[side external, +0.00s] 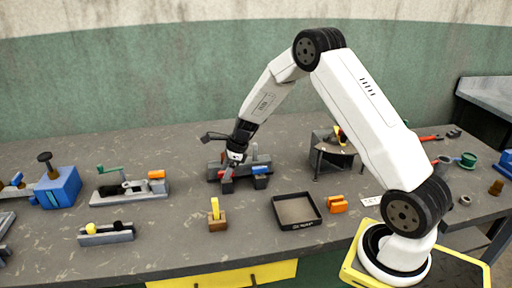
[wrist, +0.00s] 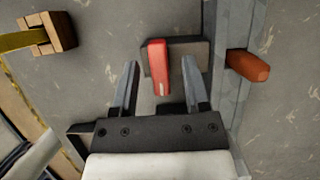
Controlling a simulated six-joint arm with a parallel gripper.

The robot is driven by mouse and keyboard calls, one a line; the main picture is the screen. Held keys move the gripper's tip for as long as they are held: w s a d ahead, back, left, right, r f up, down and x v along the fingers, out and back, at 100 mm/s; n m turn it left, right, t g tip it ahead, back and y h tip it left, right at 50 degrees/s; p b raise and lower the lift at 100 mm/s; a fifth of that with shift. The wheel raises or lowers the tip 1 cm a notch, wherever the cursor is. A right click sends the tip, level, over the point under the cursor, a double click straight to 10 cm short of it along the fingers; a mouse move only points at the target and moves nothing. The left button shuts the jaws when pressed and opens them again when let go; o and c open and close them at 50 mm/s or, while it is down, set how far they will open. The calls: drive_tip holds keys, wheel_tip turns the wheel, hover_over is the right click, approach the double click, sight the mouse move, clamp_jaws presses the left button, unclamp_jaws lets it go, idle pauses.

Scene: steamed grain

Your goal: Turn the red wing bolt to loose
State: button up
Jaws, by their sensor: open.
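The red wing bolt (wrist: 158,70) shows in the wrist view as a narrow red bar, upright in the picture, in front of a dark grey block (wrist: 192,48). My gripper (wrist: 160,64) is open. Its two fingers stand on either side of the red bar, with a gap on both sides, wider on the right. In the side view my gripper (side external: 233,166) is low over a dark grey fixture (side external: 262,159) in the middle of the table. The arm covers part of that fixture, and I cannot clearly make out the red bolt there.
An orange-brown knob (wrist: 247,66) sticks out right of the fingers. A wooden block with a yellow strip (side external: 217,216) and a black tray (side external: 297,211) stand in front. A grey clamp with a green lever (side external: 130,186) is left. Bare table lies between them.

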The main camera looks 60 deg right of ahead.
clamp_jaws()
drive_tip(key=shift+n, duration=0.4)
drive_tip(key=n+g, duration=0.1)
drive_tip(key=n, duration=0.1)
drive_tip(key=n+g+y, duration=0.1)
drive_tip(key=n, duration=0.2)
drive_tip(key=shift+w, duration=0.1)
drive_tip(key=n+g, duration=0.1)
drive_tip(key=n, duration=0.2)
drive_tip(key=n+g, duration=0.1)
drive_tip(key=n, duration=0.2)
drive_tip(key=shift+w+n, duration=0.1)
drive_tip(key=shift+n, duration=0.2)
drive_tip(key=n+g, duration=0.1)
drive_tip(key=n, duration=0.2)
drive_tip(key=n+g+h, duration=0.1)
drive_tip(key=n, duration=0.2)
drive_tip(key=shift+w+g, duration=0.1)
drive_tip(key=shift+g, duration=0.2)
drive_tip(key=n+h, duration=0.1)
drive_tip(key=n, duration=0.1)
drive_tip(key=n+h, duration=0.1)
drive_tip(key=n, duration=0.2)
drive_tip(key=shift+a+g, duration=0.1)
drive_tip(key=shift+g, duration=0.3)
drive_tip(key=shift+n, duration=0.4)
